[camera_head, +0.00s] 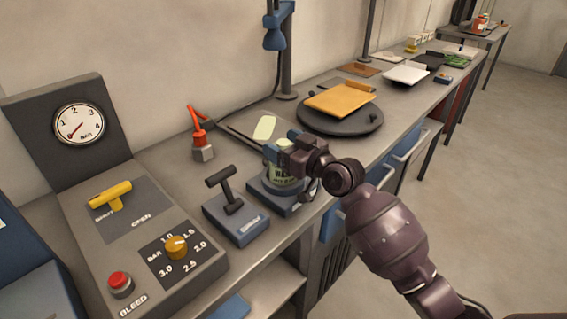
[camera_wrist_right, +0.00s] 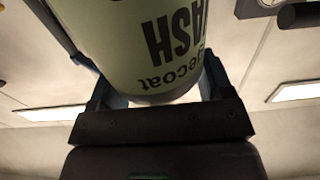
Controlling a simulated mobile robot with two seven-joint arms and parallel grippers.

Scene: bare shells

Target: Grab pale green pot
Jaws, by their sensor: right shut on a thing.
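The pale green pot (camera_head: 284,176) has dark lettering and shows at the middle of the head view, over a blue-grey block (camera_head: 267,198) on the bench. I cannot tell whether it rests on the block or is just above it. My right gripper (camera_head: 283,151) is shut on the pot, and its body hides part of the pot. In the right wrist view the pot (camera_wrist_right: 140,45) fills the space between the two fingers of my right gripper (camera_wrist_right: 155,85), with "ASH" and "ecoat" readable. My left gripper is not in view.
A black lever on a blue base (camera_head: 236,218) stands just left of the pot. A control panel with gauge (camera_head: 79,124) is further left. Behind are a pale green oval piece (camera_head: 265,128) and a dark round plate (camera_head: 352,124) bearing an orange board (camera_head: 340,99). Floor is clear at right.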

